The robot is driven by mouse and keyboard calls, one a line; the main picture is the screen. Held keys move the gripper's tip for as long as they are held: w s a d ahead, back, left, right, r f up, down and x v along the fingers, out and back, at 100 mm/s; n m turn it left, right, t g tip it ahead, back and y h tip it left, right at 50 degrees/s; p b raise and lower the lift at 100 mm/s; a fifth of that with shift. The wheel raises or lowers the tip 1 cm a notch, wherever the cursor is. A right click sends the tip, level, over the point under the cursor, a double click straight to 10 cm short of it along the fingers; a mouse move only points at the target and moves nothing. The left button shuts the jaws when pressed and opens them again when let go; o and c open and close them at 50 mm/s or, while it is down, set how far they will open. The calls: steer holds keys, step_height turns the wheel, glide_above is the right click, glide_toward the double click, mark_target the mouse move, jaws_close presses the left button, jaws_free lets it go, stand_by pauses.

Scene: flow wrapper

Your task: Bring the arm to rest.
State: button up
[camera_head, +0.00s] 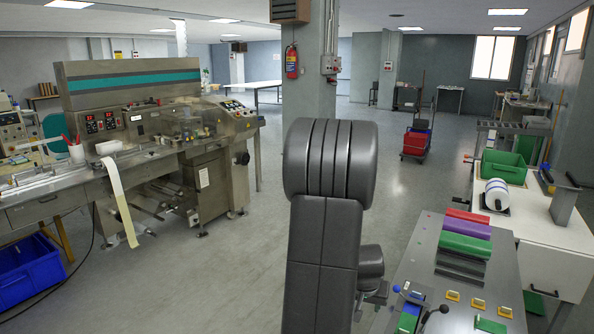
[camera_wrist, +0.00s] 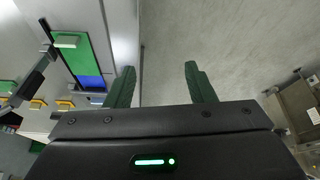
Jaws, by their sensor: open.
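My arm stands upright in the middle of the head view, its dark links in front of the pillar. My gripper shows in the wrist view (camera_wrist: 160,88), with two green fingers spread apart and nothing between them. Below the fingers is bare grey floor. In the head view the fingers cannot be made out; the wrist end is partly hidden behind my arm.
A flow wrapper machine (camera_head: 205,150) stands at left, a blue crate (camera_head: 28,272) below it. At right is a grey panel bench (camera_head: 415,255) with coloured rolls (camera_head: 465,228). The floor between is clear.

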steer(key=w+a+f+n+y, duration=0.1)
steer(key=a+f+n, duration=0.1)
steer(key=a, duration=0.6)
steer(key=w+a+f+n, duration=0.2)
steer(key=a, duration=0.7)
steer(key=shift+w+a+f+y+p, duration=0.3)
steer(key=shift+f+y+p, duration=0.1)
